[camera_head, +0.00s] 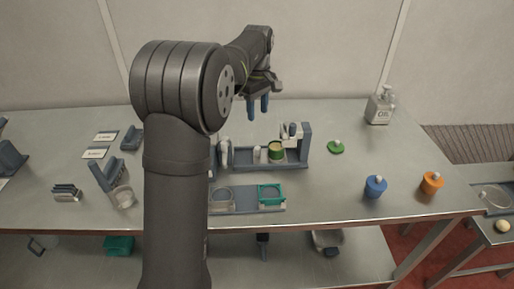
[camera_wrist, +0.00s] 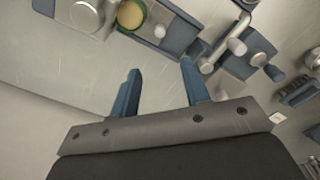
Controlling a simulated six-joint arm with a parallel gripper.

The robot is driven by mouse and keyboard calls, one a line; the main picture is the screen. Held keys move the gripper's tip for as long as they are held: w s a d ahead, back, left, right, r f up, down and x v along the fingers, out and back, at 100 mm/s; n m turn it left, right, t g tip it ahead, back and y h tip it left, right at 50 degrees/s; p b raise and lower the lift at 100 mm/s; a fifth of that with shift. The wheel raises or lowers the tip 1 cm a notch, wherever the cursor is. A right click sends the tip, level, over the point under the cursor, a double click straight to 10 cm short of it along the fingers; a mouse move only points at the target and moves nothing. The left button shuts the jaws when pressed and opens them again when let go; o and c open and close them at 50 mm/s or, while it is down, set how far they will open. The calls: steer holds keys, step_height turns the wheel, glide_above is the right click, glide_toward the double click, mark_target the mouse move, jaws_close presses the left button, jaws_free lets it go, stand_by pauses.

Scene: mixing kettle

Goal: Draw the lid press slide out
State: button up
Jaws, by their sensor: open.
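A blue-grey press station (camera_head: 240,166) stands mid-table, with a tower (camera_head: 305,145) at its right end carrying a white block. A green-rimmed yellowish cup (camera_head: 276,151) and a small white cylinder (camera_head: 257,155) stand on its base. I cannot tell for sure which part is the lid press slide. My gripper (camera_head: 258,114) is open and empty, above and behind the station, its blue fingers pointing down. In the wrist view, my gripper (camera_wrist: 158,78) has bare table between its fingers; the cup (camera_wrist: 131,14) and station base (camera_wrist: 180,38) lie beyond the fingertips.
In front is a low blue-grey base with a teal frame (camera_head: 271,193). To the right stand a green lid (camera_head: 336,147), blue jar (camera_head: 375,187), orange jar (camera_head: 431,183) and pump bottle (camera_head: 380,106). My arm hides part of the table left of the station.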

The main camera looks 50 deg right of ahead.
mark_target(258, 147)
step_height(258, 147, down, 16)
steer(key=shift+f, duration=0.1)
stand_by(0.4)
jaws_close()
